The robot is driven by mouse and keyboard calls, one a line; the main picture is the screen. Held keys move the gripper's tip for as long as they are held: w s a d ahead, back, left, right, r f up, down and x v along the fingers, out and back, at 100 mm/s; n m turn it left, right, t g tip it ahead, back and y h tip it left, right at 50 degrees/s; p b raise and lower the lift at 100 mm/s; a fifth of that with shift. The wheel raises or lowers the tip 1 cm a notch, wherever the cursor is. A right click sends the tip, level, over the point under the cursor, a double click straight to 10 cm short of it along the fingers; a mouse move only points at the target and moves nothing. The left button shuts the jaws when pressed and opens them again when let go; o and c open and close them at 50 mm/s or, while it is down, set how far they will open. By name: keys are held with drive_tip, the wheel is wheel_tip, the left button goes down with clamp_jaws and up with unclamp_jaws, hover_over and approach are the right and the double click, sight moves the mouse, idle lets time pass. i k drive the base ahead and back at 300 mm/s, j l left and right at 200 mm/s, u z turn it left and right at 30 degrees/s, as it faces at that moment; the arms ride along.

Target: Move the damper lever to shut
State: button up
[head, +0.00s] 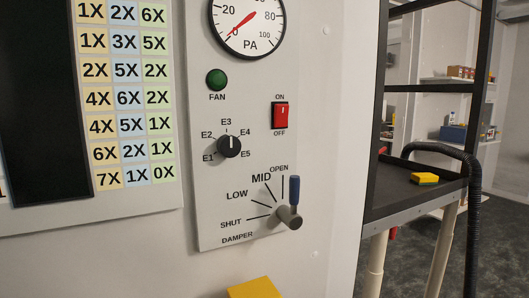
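The damper lever (294,190) is on the lower right of the grey control panel. It has a blue grip and a grey pivot hub (288,218). The grip points upward, beside the OPEN mark at the top of the damper scale (262,207). The scale runs from OPEN through MID and LOW to SHUT at the lower left. Nothing touches the lever. My gripper is not in view.
Above the lever are a red rocker switch (280,115), a selector knob (229,146), a green fan button (217,79) and a gauge (250,22). A yellow object (254,289) is cut off below. A dark shelf (398,190) with a yellow block (424,178) stands right.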

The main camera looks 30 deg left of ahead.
sight(289, 216)
drive_tip(key=u, duration=1.15)
